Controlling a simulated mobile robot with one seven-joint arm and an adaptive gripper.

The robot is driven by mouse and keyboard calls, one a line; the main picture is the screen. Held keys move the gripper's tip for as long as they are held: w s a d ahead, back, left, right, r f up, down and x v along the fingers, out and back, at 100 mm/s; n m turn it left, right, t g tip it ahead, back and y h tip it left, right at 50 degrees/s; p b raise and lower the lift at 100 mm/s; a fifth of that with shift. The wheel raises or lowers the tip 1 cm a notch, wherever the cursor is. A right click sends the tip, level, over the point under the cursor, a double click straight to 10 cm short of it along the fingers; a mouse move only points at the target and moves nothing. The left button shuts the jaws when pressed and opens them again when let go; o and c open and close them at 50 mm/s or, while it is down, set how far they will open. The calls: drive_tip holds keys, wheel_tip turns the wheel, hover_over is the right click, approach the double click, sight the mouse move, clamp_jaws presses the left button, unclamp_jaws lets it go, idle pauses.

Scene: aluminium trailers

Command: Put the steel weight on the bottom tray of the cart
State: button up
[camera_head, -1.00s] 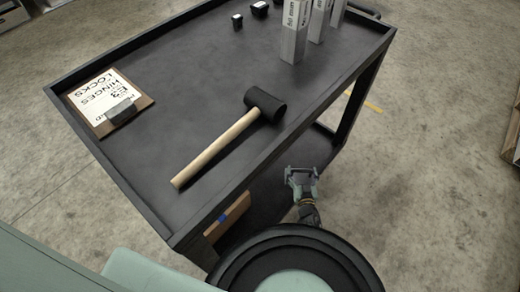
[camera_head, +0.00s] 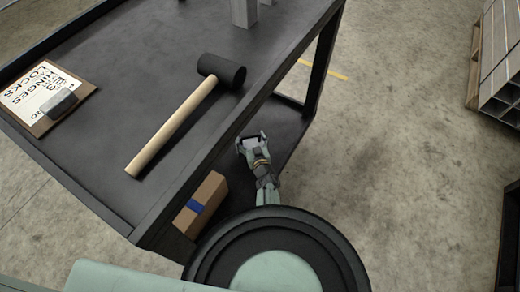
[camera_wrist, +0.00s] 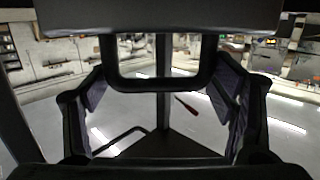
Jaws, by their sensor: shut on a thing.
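My gripper (camera_head: 251,134) is low beside the black cart (camera_head: 185,190), at the bottom tray (camera_head: 287,122) below the top tray's edge. Its fingers stand well apart and are shut on a small pale grey piece (camera_head: 252,143), which I take to be the steel weight. Its outline is mostly hidden by the fingers. In the wrist view the two fingers of my gripper (camera_wrist: 160,95) frame a dark corner of the bottom tray (camera_wrist: 165,148) and a cart leg. I cannot tell a gap or contact between the weight and the tray.
A cardboard box (camera_head: 201,204) with blue tape sits at the bottom tray's near end. The top tray holds a mallet (camera_head: 185,112) and a clipboard (camera_head: 40,92) with a grey block (camera_head: 60,103) on it. Clear floor (camera_head: 400,170) lies to the right.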

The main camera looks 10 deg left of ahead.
drive_tip(key=shift+w+a+r+b, duration=0.15)
drive_tip(key=shift+w+a+b, duration=0.65)
drive_tip(key=shift+w+a, duration=0.45)
drive_tip(key=f+b, duration=0.3)
drive_tip(key=b, duration=0.1)
drive_tip(key=shift+w+a+f, duration=0.1)
drive_tip(key=shift+a+f, duration=0.25)
drive_tip(key=shift+a, duration=0.05)
drive_tip(key=shift+r, duration=0.15)
drive_tip(key=o, duration=1.5)
drive_tip(key=shift+s+f, duration=0.2)
drive_tip(key=shift+f, duration=0.3)
drive_tip(key=o, duration=0.4)
drive_tip(key=shift+r, duration=0.1)
drive_tip(key=shift+o, duration=0.2)
drive_tip(key=shift+r, duration=0.1)
drive_tip(key=shift+s+d, duration=0.1)
